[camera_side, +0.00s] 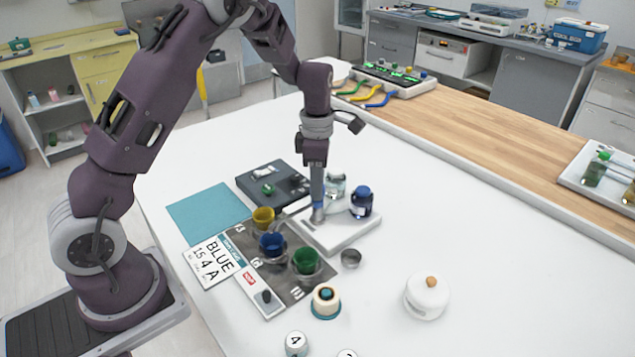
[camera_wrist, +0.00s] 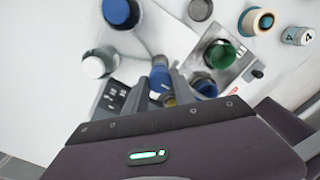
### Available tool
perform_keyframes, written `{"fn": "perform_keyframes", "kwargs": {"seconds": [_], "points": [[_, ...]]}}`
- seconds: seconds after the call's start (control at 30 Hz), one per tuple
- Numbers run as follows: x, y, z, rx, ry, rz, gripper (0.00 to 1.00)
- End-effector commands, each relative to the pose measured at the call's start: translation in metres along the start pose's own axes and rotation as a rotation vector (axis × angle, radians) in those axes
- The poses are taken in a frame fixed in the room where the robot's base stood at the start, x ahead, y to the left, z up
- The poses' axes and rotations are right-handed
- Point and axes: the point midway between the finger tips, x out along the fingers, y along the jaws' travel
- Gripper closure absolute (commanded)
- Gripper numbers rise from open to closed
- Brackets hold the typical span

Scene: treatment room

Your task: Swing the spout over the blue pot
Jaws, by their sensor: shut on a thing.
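The blue pot (camera_side: 272,243) stands in the middle of a row on a grey plate (camera_side: 262,290), between a yellow pot (camera_side: 263,217) and a green pot (camera_side: 305,261). The blue pot also shows in the wrist view (camera_wrist: 206,87), right of my fingers. My gripper (camera_side: 317,209) points down over the left part of a white base (camera_side: 335,236), behind and right of the blue pot. In the wrist view it is shut on a blue piece (camera_wrist: 160,79), seemingly the spout's grip. The spout's outline is mostly hidden by my fingers; I cannot tell where its tip points.
A blue-topped jar (camera_side: 361,201) and a white-topped jar (camera_side: 335,186) stand on the base, close to my gripper. A dark box (camera_side: 262,181) lies behind left. A small metal cup (camera_side: 350,258) stands in front of the base.

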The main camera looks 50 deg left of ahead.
Motion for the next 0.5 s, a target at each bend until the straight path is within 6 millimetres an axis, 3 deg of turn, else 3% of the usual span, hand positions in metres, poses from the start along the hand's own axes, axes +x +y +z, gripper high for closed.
{"fn": "perform_keyframes", "kwargs": {"seconds": [0.03,0.07,0.17,0.5], "points": [[-0.0015,0.0007,0.0012,0.000,-0.004,0.003,1.00],[-0.0015,0.0008,0.0012,0.000,-0.004,0.003,0.65],[-0.0012,0.0006,0.0010,0.001,-0.003,0.003,0.47],[-0.0059,0.0009,0.0007,0.001,-0.002,0.003,0.47]]}}
